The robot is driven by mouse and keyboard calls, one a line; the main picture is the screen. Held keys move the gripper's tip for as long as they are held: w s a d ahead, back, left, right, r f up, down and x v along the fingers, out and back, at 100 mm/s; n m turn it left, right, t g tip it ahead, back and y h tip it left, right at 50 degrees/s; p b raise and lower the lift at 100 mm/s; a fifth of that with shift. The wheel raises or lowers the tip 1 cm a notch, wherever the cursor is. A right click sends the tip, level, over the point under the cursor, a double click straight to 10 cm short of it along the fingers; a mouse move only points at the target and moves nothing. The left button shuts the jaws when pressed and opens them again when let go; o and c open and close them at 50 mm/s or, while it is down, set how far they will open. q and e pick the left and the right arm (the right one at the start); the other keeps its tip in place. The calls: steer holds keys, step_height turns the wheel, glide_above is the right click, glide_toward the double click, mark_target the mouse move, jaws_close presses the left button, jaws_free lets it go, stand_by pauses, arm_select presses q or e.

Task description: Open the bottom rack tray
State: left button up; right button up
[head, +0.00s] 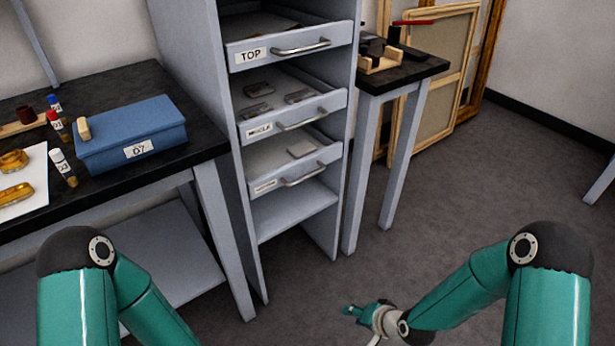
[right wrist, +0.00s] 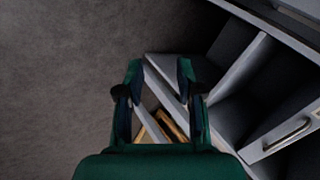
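The grey rack (head: 348,130) stands upright in the middle of the head view with three labelled trays. Its bottom tray (head: 325,157) has a bar handle (head: 305,176) and holds a small pale grey block (head: 301,148). I cannot tell how far it is pulled out. My right gripper (head: 362,313) is low over the floor, in front of the rack and apart from it. In the right wrist view my right gripper (right wrist: 160,95) has its fingers apart with nothing held. A tray handle (right wrist: 289,135) shows there at lower right. My left gripper is out of view.
The top tray (head: 290,48) and middle tray (head: 290,115) are above. A black-topped bench (head: 185,155) with a blue box (head: 130,135) is left of the rack. A small side table (head: 420,68) and leaning frames (head: 440,105) are right. Floor in front is clear.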

steer(key=w+r+m+t+y, duration=0.1)
steer(key=w+r+m+t, duration=0.25)
steer(key=w+r, duration=0.65)
steer(key=m+t+y, duration=0.2)
steer(key=t+y, duration=0.1)
steer(key=y, duration=0.1)
glide_toward(308, 175)
steer(key=shift+n, duration=0.25)
steer(key=x, duration=0.3)
steer(key=b+x, duration=0.1)
steer(key=x, duration=0.3)
steer(key=b+x, duration=0.1)
steer(key=x, duration=0.2)
steer(key=shift+w+f, duration=0.1)
steer(key=shift+f, duration=0.3)
steer(key=shift+c, duration=0.2)
jaws_close()
